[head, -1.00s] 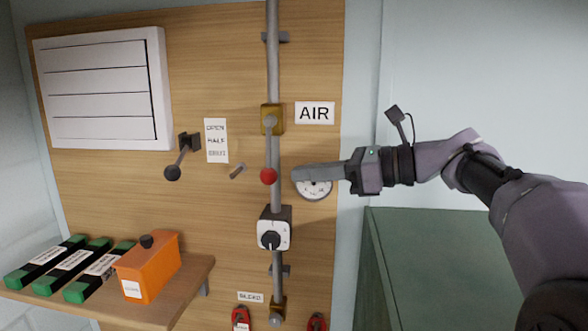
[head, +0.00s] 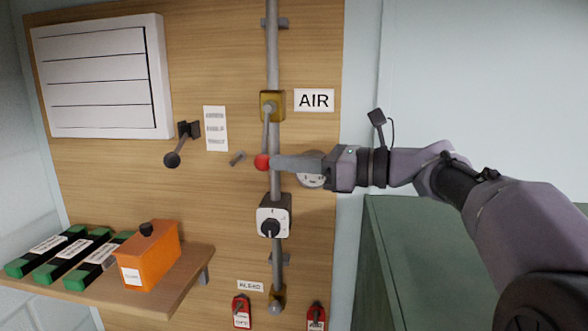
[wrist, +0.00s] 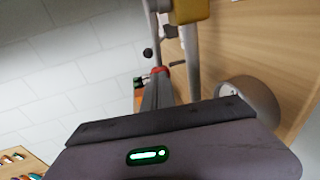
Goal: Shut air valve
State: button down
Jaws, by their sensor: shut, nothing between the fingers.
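The air valve is a brass body (head: 272,104) on a vertical grey pipe, beside the AIR label (head: 314,100). Its grey lever (head: 266,130) hangs down, tilted slightly left of the pipe, and ends in a red knob (head: 262,162). My gripper (head: 276,162) is shut and empty, reaching in from the right with its tip at the knob's right side, seemingly touching it. In the wrist view the red knob (wrist: 162,70) shows just beyond the fingertips (wrist: 158,82), partly hidden by them.
A round gauge (head: 311,180) sits behind my gripper. A dial box (head: 273,222) is lower on the pipe. A black-knobbed lever (head: 174,159) and a small peg (head: 237,158) are to the left. A shelf holds an orange box (head: 150,262). Red tags hang below.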

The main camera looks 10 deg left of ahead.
aim_at(257, 162)
jog(key=shift+y, duration=0.7)
jog(key=shift+s+a+r+p, duration=0.1)
jog(key=shift+s+a+p, duration=0.05)
jog(key=shift+a, duration=1.9)
jog(key=shift+s+a+r+p, duration=0.1)
jog(key=shift+a+p, duration=0.05)
jog(key=shift+a, duration=1.85)
jog(key=a+r+m+t+y+b, duration=0.1)
jog(key=a+r+y, duration=0.3)
jog(key=shift+a+r+m+y+b, duration=0.3)
jog(key=shift+r+b, duration=0.05)
jog(key=shift+r, duration=0.05)
jog(key=shift+s, duration=0.1)
